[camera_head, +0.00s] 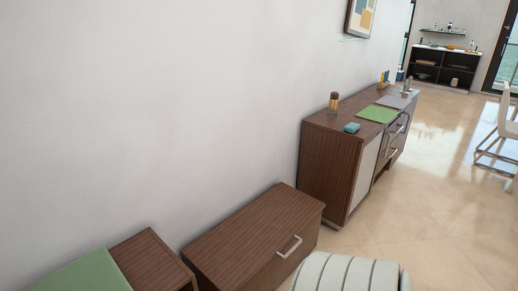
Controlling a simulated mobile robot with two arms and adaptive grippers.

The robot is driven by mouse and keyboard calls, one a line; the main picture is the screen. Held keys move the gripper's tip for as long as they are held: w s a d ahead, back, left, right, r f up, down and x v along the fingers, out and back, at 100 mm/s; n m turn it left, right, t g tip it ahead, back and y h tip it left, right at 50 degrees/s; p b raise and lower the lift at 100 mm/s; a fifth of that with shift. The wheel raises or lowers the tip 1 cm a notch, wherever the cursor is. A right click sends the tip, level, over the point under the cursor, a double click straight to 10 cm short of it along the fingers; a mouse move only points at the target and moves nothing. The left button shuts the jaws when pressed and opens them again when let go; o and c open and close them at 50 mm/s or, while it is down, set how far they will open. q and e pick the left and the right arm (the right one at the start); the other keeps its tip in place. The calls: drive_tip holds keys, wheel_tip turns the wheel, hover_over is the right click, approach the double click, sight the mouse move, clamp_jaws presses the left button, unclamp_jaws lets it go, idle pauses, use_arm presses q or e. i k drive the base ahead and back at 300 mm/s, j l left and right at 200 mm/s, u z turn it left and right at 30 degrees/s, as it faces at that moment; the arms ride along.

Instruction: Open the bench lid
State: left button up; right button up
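A low dark-wood bench (235,262) stands against the white wall at the lower middle of the head view. Its flat lid (247,225) lies closed on top. A pale bar handle (289,247) is at the right front edge of the lid. Neither of my grippers shows in this view.
A brown sideboard (325,160) with small items stands beyond the bench. A wooden unit with a green cushion (88,274) is at the lower left. A white ribbed rounded thing (345,274) is at the bottom edge. The tiled floor (430,215) on the right is clear; white chairs stand farther right.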

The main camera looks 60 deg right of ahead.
sight(232, 254)
drive_tip(key=z, duration=2.3)
